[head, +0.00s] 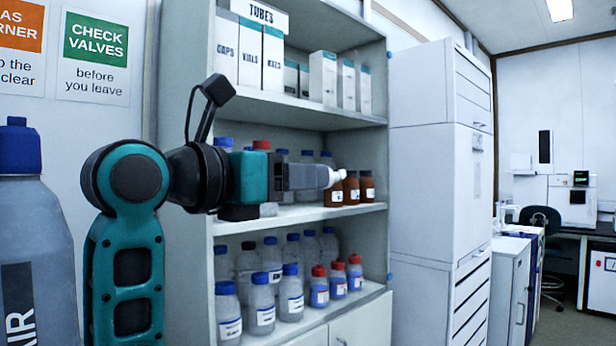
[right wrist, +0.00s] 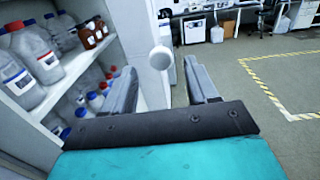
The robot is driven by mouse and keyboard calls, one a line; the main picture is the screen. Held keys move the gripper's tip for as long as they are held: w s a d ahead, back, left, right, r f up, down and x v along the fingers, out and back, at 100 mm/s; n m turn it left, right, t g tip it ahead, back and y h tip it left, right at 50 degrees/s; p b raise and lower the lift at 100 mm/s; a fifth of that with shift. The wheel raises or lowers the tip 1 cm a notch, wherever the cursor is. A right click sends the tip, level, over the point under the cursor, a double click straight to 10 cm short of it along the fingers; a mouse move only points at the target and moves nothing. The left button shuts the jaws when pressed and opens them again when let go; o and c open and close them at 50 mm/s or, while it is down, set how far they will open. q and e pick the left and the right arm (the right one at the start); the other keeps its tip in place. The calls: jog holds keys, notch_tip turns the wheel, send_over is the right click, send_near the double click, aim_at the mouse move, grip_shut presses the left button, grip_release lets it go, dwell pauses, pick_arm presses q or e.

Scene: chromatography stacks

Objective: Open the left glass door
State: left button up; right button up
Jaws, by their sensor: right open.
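My right gripper (head: 318,177) reaches across the front of the shelf cabinet (head: 382,120) and points right. It is open, and its fingers also show in the right wrist view (right wrist: 160,78). A round white knob (head: 338,175) is at the fingertips in the head view. In the right wrist view the knob (right wrist: 160,58) appears in the gap between the two fingertips, slightly beyond them. I cannot tell whether a finger touches it. No glass pane can be made out, so I cannot tell how the left glass door stands. My left gripper is not in view.
Bottles with blue and red caps (head: 262,300), brown bottles (head: 351,188) and boxes (head: 323,78) fill the shelves. A tall white cabinet (head: 425,170) stands to the right. Open floor (right wrist: 265,65) lies to the right in the right wrist view.

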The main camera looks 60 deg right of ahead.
jog(key=w+a, duration=0.1)
jog(key=a, duration=0.8)
jog(key=shift+w+a, duration=0.2)
jog(key=shift+w, duration=0.1)
